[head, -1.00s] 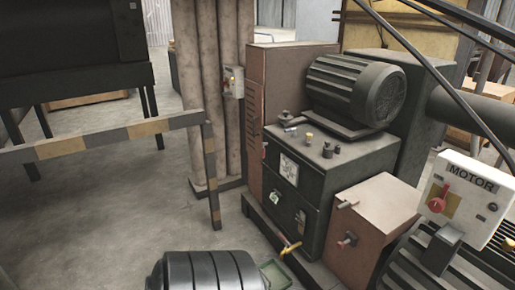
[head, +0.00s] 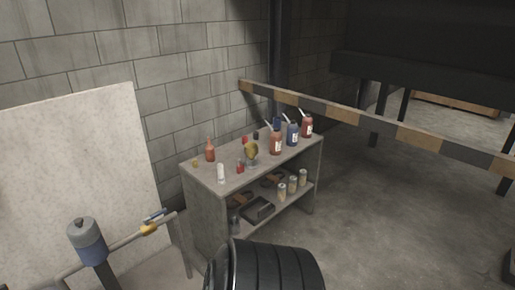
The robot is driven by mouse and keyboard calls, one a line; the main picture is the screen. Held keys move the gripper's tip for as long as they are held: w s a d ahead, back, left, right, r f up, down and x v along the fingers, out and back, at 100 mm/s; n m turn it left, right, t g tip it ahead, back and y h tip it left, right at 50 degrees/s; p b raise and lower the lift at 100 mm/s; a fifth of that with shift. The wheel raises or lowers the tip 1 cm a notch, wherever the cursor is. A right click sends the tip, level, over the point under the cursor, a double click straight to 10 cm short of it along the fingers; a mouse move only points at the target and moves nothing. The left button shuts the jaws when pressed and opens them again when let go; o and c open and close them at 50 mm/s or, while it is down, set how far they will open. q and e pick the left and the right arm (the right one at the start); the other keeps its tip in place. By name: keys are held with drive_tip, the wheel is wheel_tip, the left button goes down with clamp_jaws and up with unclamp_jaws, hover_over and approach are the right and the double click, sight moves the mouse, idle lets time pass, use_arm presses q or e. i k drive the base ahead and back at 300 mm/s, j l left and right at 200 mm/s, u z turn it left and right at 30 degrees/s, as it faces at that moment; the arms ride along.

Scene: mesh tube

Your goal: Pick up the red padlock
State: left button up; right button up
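A small red item with a dark top, which looks like the red padlock (head: 240,167), sits on the top board of a grey shelf unit (head: 215,178) in the head view. It is near the front edge, between a white tube (head: 221,174) and a yellowish round brush-like item (head: 252,152). It is too small to make out its shackle clearly. Another small red item (head: 245,140) lies farther back on the same board. Neither of my grippers is in view.
Bottles with red and blue contents (head: 291,134) stand at the board's right end, an orange-red bottle (head: 210,150) at its left. Cans (head: 292,185) stand on the lower shelf. A striped barrier (head: 370,124) crosses the right. Open floor (head: 400,230) lies right of the shelf.

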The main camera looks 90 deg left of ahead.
sight(240, 168)
drive_tip(key=u, duration=2.95)
drive_tip(key=i+j+z, duration=0.1)
drive_tip(key=i, duration=0.4)
drive_tip(key=i+j+z, duration=0.15)
drive_tip(key=i, duration=0.3)
drive_tip(key=i+j+z, duration=0.1)
drive_tip(key=i, duration=0.4)
